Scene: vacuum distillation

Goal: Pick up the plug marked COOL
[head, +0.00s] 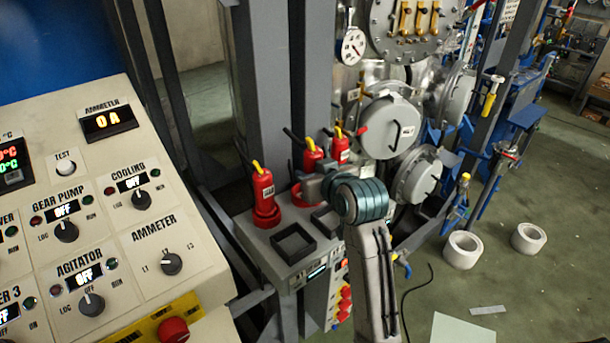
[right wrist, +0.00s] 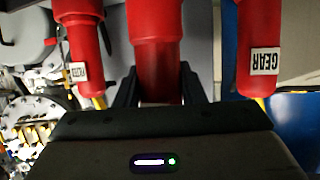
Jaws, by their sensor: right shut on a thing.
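Three red plugs with yellow tops stand in a row in the head view: a near one (head: 263,187), a middle one (head: 312,157) and a far one (head: 340,150). My right gripper (head: 310,184) is at the middle plug, partly covering its lower part. In the right wrist view its dark fingers (right wrist: 158,88) are closed on both sides of the middle red plug (right wrist: 157,50). That plug's label is hidden, so I cannot read COOL on it. The plug at right (right wrist: 261,50) reads GEAR; the left plug's label (right wrist: 78,71) is unclear. My left gripper is not in view.
The grey socket box (head: 258,236) has empty square black recesses (head: 293,243) in front of the plugs. A control panel (head: 115,235) fills the left side. Grey posts (head: 265,90) and a metal vessel (head: 390,125) stand behind. White rolls (head: 462,250) lie on the floor.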

